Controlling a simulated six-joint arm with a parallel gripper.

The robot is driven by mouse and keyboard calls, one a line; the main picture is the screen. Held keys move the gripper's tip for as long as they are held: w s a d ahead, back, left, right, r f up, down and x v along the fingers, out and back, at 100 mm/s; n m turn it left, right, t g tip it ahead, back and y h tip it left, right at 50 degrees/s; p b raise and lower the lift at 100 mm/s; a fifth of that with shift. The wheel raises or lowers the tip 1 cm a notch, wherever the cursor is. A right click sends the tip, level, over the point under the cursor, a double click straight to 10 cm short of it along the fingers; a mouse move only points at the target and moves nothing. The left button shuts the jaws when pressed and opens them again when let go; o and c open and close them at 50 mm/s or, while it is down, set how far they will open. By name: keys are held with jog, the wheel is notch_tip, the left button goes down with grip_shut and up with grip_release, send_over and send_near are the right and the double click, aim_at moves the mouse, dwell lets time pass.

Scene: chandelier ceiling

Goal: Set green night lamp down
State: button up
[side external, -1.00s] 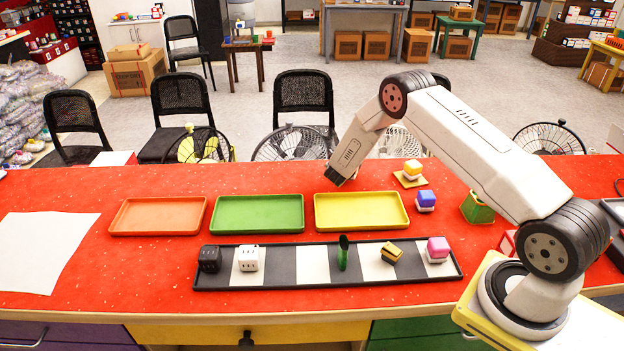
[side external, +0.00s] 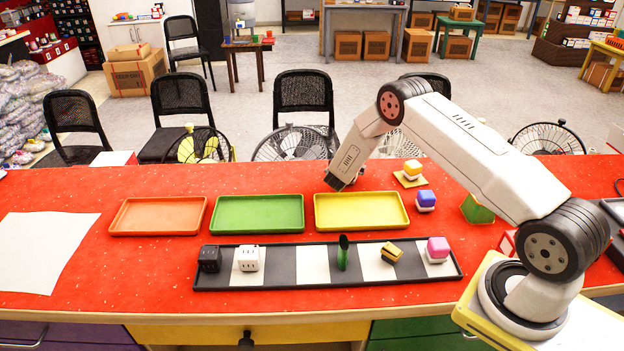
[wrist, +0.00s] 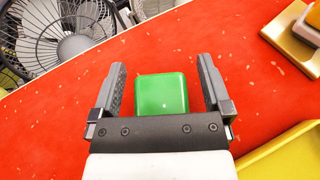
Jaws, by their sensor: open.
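The green night lamp shows in the wrist view as a glossy green block (wrist: 162,94), seen from above against the red tabletop. My gripper (wrist: 166,82) is open around it, one finger on each side. A strip of red shows between the lamp and each finger, so the fingers look apart from it. In the side view my gripper (side external: 340,184) points down at the back of the table, behind the yellow tray. The lamp cannot be made out there; my gripper seems to hide it.
Orange (side external: 157,231), green (side external: 258,230) and yellow (side external: 403,225) trays lie in front of my gripper. A striped board (side external: 312,281) with several small items lies nearer. A blue-topped block (side external: 426,200) and a yellow-topped block (side external: 413,168) stand to the right.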

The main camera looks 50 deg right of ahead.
jog(key=shift+a+r, duration=0.1)
jog(key=shift+r, duration=0.05)
jog(key=v, duration=1.2)
jog(key=shift+r, duration=0.1)
dwell(0.5)
jog(key=shift+s+r+m+g, duration=0.35)
jog(key=shift+s+m+g, duration=0.15)
jog(key=shift+s+m, duration=0.1)
jog(key=s+a+r+m+g+y, duration=0.1)
jog(key=s+a+r+m+y, duration=0.4)
jog(key=s+a+m, duration=0.4)
jog(key=s+a+r+m+y, duration=0.6)
jog(key=s+a+m, duration=0.3)
jog(key=s+m, duration=0.2)
jog(key=shift+s+a+m+g+y, duration=0.15)
jog(key=shift+a+m+g+y, duration=0.2)
jog(key=shift+m+y, duration=0.4)
